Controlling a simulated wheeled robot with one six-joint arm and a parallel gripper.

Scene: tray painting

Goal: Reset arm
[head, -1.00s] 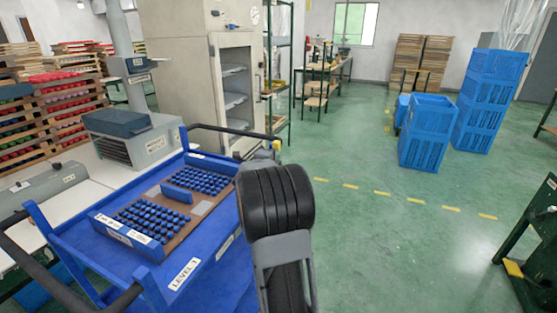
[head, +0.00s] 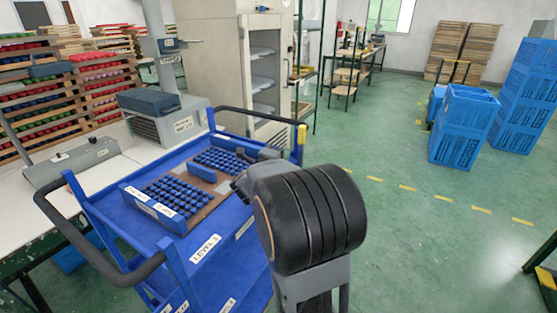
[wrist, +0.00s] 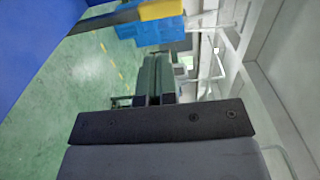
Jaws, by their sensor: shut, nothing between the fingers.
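My arm rises in front of the blue cart in the head view, its large black joint close to the camera. In the wrist view my gripper (wrist: 156,78) points ahead with its two fingers together and nothing between them. In the head view the gripper is mostly hidden behind the arm; small dark parts show by the cart's right end. A tray (head: 208,202) with rows of small blue pieces lies on the cart (head: 135,219), left of the arm. I cannot tell the gap between gripper and cart.
The cart's black handle (head: 62,235) and yellow-topped corner post (head: 301,140) stand near the arm. Blue crates (head: 465,125) stand at the right. Green floor is clear between.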

